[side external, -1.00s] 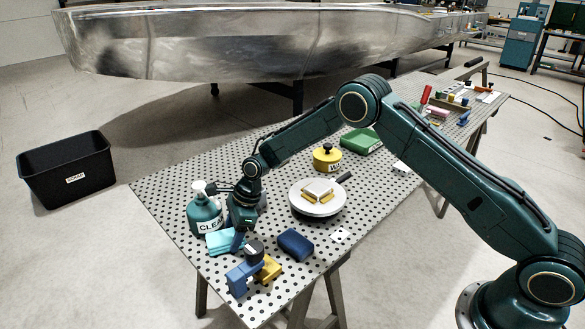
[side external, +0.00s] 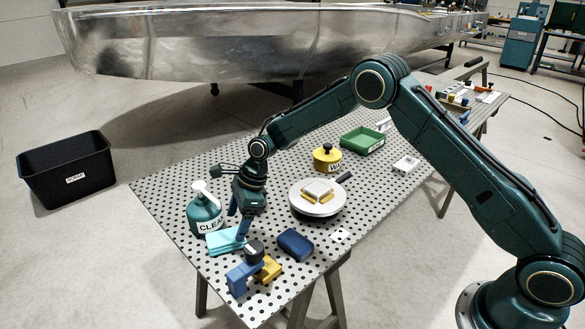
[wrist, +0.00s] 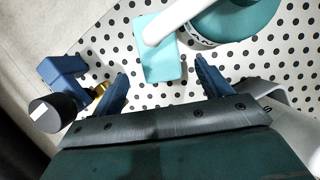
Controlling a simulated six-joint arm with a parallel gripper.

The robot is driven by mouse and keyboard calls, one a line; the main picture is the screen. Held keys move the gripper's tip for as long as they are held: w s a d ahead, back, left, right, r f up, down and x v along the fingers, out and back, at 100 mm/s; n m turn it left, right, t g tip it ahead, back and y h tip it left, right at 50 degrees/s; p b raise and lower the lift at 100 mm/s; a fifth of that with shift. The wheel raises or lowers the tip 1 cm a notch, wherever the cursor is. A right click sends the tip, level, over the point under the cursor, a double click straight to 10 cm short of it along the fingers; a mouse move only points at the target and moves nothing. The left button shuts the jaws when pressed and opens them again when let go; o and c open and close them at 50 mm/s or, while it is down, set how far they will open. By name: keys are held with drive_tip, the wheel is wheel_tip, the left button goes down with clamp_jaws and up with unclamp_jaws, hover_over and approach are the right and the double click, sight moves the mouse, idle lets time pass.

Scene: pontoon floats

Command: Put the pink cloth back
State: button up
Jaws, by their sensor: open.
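I see no pink cloth in the current views. A folded cyan cloth (side external: 222,241) lies on the perforated table (side external: 165,190) at the near left, in front of the spray bottle. My gripper (side external: 240,219) is open and empty just above and behind this cloth, pointing down. In the wrist view, the two blue fingers of my gripper (wrist: 161,74) stand apart, with the cyan cloth (wrist: 160,64) showing between and beyond them. The far part of the table is partly hidden by my arm.
The teal spray bottle (side external: 204,218) stands close to my gripper. A round white-topped pad (side external: 307,204), yellow tin (side external: 326,162) and green tray (side external: 363,141) stand behind. A black bin (side external: 67,180) is on the floor.

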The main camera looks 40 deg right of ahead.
drive_tip(key=v, duration=0.7)
drive_tip(key=shift+d+r, duration=0.1)
drive_tip(key=shift+r, duration=0.05)
idle(0.3)
drive_tip(key=s+d+r+n+t+h, duration=0.1)
drive_tip(key=s+d+r+n, duration=0.2)
drive_tip(key=s+r+n, duration=0.45)
drive_tip(key=s+d+r+n+t+h, duration=0.1)
drive_tip(key=s+d+r+n, duration=0.3)
drive_tip(key=s+r, duration=0.65)
drive_tip(key=s+d+n+t+h, duration=0.1)
drive_tip(key=s+n, duration=0.4)
drive_tip(key=s, duration=0.5)
drive_tip(key=s+d+r+n+t+h, duration=0.1)
drive_tip(key=s+d+n, duration=0.3)
drive_tip(key=s, duration=0.7)
drive_tip(key=shift+r+n, duration=0.35)
drive_tip(key=shift+n, duration=0.6)
